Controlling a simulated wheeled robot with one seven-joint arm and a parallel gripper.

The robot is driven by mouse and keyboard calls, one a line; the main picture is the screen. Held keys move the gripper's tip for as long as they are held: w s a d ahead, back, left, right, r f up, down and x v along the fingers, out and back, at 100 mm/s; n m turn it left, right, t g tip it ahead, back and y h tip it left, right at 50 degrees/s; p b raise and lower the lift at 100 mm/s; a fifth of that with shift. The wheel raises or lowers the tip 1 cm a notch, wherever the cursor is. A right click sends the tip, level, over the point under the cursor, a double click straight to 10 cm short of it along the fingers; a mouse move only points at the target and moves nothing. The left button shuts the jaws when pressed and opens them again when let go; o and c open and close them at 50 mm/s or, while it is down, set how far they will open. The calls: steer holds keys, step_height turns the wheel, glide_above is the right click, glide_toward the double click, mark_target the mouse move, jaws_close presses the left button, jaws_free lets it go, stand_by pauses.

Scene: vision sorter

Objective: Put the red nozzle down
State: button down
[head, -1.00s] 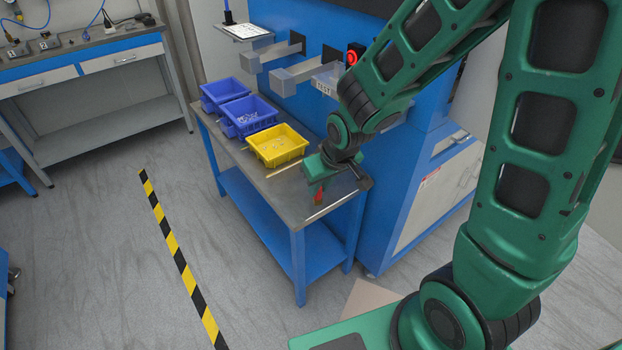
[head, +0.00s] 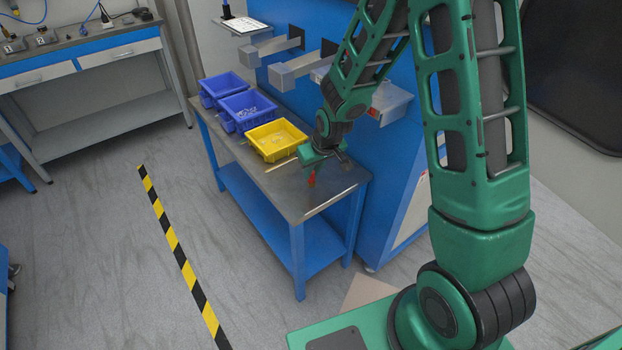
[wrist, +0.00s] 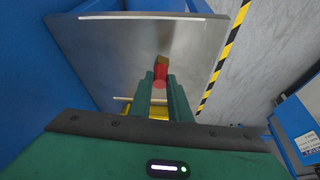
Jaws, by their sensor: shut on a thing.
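The red nozzle (wrist: 161,73) is between my gripper's two green fingertips (wrist: 160,83) in the wrist view, with a brownish-gold end pointing away from the fingers. In the head view the red nozzle (head: 311,179) hangs below my gripper (head: 311,170), over the front right part of the metal-topped table (head: 308,204). My gripper is shut on it. I cannot tell whether the nozzle touches the table top.
A yellow bin (head: 277,141) and two blue bins, the nearer (head: 247,111) and the farther (head: 222,89), line the table's far left part. A blue machine wall (head: 380,150) stands behind. The table's front right corner is clear.

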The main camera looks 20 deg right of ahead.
mark_target(313, 177)
steer(key=shift+f, duration=1.65)
steer(key=c, duration=1.6)
jaws_free()
steer(key=shift+f, duration=0.1)
steer(key=shift+c, duration=0.2)
steer(key=v, duration=1.2)
